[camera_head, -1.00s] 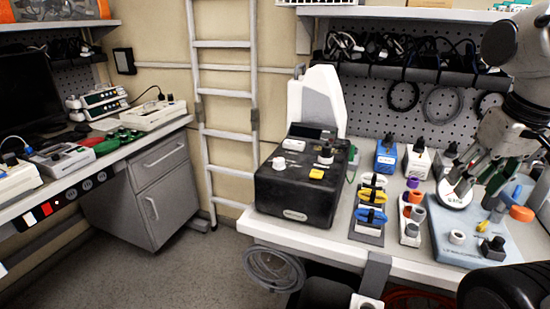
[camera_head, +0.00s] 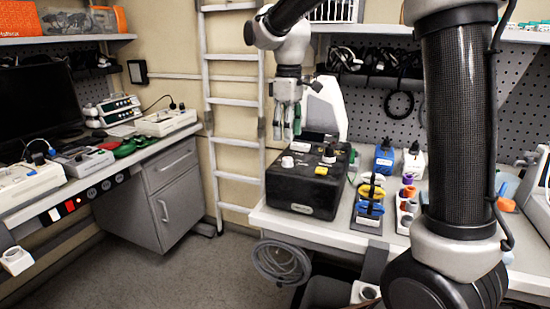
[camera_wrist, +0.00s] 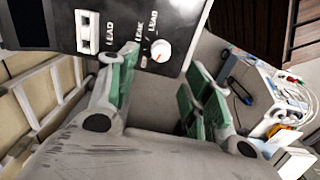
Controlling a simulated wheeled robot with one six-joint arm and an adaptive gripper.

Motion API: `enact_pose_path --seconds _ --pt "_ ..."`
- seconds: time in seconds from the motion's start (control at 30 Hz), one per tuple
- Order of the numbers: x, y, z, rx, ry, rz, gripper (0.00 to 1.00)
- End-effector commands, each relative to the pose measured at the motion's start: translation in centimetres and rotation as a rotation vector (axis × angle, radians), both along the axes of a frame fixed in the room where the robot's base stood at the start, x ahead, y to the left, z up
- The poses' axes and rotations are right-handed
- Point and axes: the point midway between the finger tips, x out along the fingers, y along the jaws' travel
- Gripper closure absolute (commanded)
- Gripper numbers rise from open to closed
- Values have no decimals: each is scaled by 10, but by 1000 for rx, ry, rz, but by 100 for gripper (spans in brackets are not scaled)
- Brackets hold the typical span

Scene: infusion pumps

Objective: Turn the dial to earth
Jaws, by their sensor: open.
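In the wrist view, a dark panel (camera_wrist: 125,18) fills the top middle. It carries a white round dial (camera_wrist: 160,49) with an orange mark and a white block (camera_wrist: 87,30). LEAD labels are legible; the other lettering is too small to read surely, and I cannot tell the dial's setting. My gripper (camera_wrist: 163,70) is open and empty, its green-padded fingers below the dial and on either side of it, not gripping it. In the head view, my gripper (camera_head: 286,132) hangs pointing down over the back left of the black box (camera_head: 303,204). I cannot tell whether that box carries the panel.
A ladder (camera_head: 236,96) stands against the wall behind my gripper. The right bench holds a blue bottle (camera_head: 384,158), a white bottle (camera_head: 413,165) and a clip rack (camera_head: 370,207). My arm hides part of this bench. Devices line the left bench (camera_head: 165,150); floor (camera_head: 190,265) between is clear.

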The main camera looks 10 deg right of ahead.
Motion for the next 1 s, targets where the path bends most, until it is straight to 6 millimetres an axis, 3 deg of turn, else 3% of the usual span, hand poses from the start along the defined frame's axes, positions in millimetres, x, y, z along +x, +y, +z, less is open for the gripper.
enact_pose_path --seconds 0.17,0.6,0.97,1.0 --pt "-2 -1 -6 -2 7 39 50" --pt "-2 -1 -71 -2 5 38 50" --pt "-2 -1 -79 -1 5 38 50" --pt "-2 -1 -79 -1 5 38 56"
